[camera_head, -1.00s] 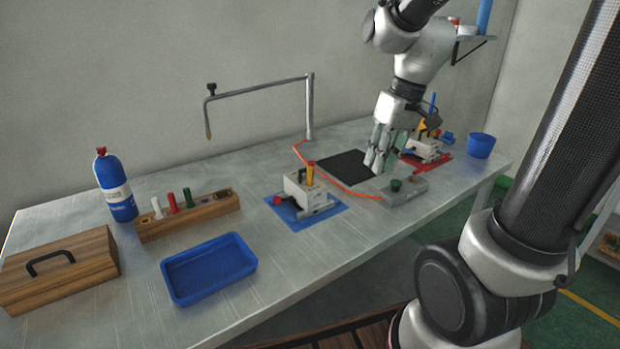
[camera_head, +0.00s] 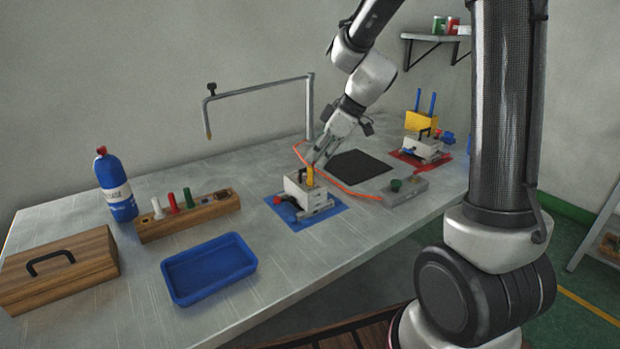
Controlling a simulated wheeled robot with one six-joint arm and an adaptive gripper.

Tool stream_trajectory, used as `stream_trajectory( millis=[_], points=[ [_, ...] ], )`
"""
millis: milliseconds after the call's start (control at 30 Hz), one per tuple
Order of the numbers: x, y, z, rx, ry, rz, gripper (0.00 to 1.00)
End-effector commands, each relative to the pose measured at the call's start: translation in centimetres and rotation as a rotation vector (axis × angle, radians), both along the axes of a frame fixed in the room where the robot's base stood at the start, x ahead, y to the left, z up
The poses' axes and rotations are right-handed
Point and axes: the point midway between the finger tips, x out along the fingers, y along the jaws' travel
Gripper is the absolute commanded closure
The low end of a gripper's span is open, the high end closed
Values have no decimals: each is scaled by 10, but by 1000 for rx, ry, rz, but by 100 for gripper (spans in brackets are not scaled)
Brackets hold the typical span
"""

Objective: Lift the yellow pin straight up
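The yellow pin (camera_head: 310,177) stands upright in the white block-shaped mold (camera_head: 296,188), which sits on a blue mat (camera_head: 333,208) near the middle of the table. My gripper (camera_head: 316,160) is at the top of the pin, coming in tilted from the upper right. Its fingers overlap the pin's top in this view. The fingers are small and partly hidden, so I cannot tell whether they are open or closed on the pin. The red top of the pin is not visible now.
A wooden rack (camera_head: 190,217) with white, red and green pegs and a blue tray (camera_head: 208,268) lie to the left. A grey control box (camera_head: 404,190) and black pad (camera_head: 359,165) lie right. A metal arm-shaped stand (camera_head: 309,105) rises behind. An orange hose (camera_head: 345,187) runs behind the mold.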

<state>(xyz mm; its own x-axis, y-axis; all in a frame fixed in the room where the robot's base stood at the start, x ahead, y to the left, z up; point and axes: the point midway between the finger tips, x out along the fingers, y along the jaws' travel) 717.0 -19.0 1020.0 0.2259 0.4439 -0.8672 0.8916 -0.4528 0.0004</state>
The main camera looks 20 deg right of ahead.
Motion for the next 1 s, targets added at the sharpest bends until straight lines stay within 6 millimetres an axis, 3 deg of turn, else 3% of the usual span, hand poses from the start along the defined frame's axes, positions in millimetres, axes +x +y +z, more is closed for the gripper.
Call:
stream_trajectory(
  millis=[100,267,433,533,867,1000],
  points=[
    [4,8,-16,1,3,1,81],
    [6,11,-23,-1,0,0,81],
    [6,11,-23,0,0,-1,83],
    [6,11,-23,-1,1,-1,100],
    [6,11,-21,0,0,-1,100],
    [6,12,-6,1,-3,0,100]
  ],
)
